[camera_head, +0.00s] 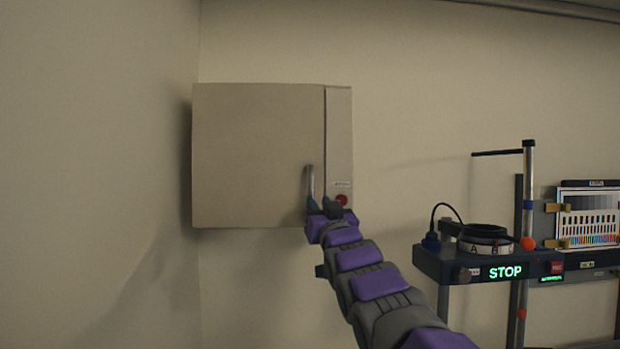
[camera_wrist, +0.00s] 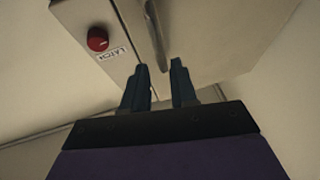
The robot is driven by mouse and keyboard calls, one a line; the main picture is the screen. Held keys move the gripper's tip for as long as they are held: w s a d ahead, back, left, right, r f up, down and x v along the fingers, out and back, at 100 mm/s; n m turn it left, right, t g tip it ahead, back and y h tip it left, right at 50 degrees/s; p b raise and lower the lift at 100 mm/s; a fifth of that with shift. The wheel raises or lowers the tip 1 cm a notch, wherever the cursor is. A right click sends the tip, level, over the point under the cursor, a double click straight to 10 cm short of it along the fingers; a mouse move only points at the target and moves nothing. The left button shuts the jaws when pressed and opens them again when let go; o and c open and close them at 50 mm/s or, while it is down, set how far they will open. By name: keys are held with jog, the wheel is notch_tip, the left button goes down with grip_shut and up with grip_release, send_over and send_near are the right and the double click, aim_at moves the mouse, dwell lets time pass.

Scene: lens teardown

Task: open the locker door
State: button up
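The beige locker (camera_head: 225,105) hangs on the wall at the corner. Its door (camera_head: 255,150) looks shut, with a seam beside a narrow right-hand strip (camera_head: 339,130). A vertical metal handle (camera_head: 310,181) is near the door's lower right; it also shows in the wrist view (camera_wrist: 155,32). A red button (camera_wrist: 97,39) sits beside a LATCH label (camera_wrist: 112,53) on the strip. My gripper (camera_wrist: 161,68) is open, fingers apart, just below the handle. The handle's lower end lines up with the gap; I cannot tell whether it is between the fingers.
A dark bench (camera_head: 450,262) with a lit STOP sign (camera_head: 505,272), a black ring-shaped part (camera_head: 485,240) and an upright post (camera_head: 528,190) stands to the right. A chart panel (camera_head: 588,217) is at far right. The wall around the locker is bare.

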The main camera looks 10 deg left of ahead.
aim_at(312, 191)
jog(key=p+x, duration=0.4)
jog(key=shift+r+p, duration=0.25)
jog(key=shift+p, duration=0.05)
jog(key=p+x, duration=0.4)
jog(key=p, duration=0.2)
jog(key=shift+w+a, duration=0.1)
jog(key=shift+w, duration=0.15)
jog(key=shift+f, duration=0.1)
jog(key=shift+c, duration=0.2)
grip_shut()
